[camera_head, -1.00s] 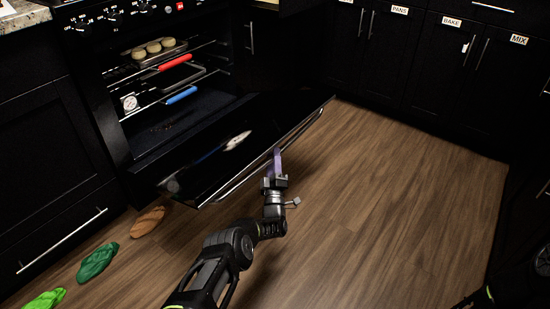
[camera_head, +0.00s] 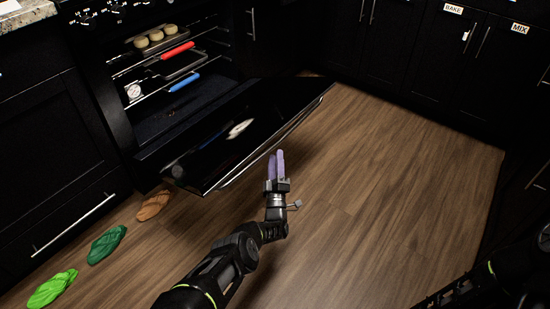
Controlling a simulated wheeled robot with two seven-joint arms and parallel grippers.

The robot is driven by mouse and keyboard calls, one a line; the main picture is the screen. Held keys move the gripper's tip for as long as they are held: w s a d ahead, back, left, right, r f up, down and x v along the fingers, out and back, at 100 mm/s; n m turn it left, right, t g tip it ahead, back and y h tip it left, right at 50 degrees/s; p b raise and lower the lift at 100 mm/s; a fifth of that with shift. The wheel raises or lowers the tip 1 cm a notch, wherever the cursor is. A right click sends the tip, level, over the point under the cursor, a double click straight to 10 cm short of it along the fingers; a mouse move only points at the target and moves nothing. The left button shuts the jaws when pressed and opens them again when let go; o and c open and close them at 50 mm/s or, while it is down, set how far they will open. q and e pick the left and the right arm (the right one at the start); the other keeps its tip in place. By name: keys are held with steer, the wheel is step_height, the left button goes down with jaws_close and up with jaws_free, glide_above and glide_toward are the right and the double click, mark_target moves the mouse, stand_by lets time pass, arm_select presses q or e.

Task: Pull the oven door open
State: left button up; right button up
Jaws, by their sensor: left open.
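The black oven door (camera_head: 225,140) is folded far down and out in front of the oven, tilted, with its handle (camera_head: 290,125) along the outer edge. The oven cavity (camera_head: 170,118) is exposed, with racks inside. My left gripper (camera_head: 277,166) is open, its two purple fingers pointing up, just below and beside the handle. The fingers look empty; whether they touch the handle I cannot tell. Part of my right arm (camera_head: 470,292) shows at the lower right, but its gripper is not in view.
Inside the oven are a tray of round buns (camera_head: 155,39), a red-handled pan (camera_head: 177,51), a blue handle (camera_head: 184,82) and a white dial (camera_head: 133,91). Brown (camera_head: 154,205), dark green (camera_head: 106,244) and bright green (camera_head: 52,288) items lie on the floor at left. Floor to the right is clear.

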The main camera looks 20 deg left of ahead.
arm_select(q)
steer(key=shift+p+v, duration=0.4)
steer(key=shift+v, duration=0.5)
steer(key=shift+a, duration=0.15)
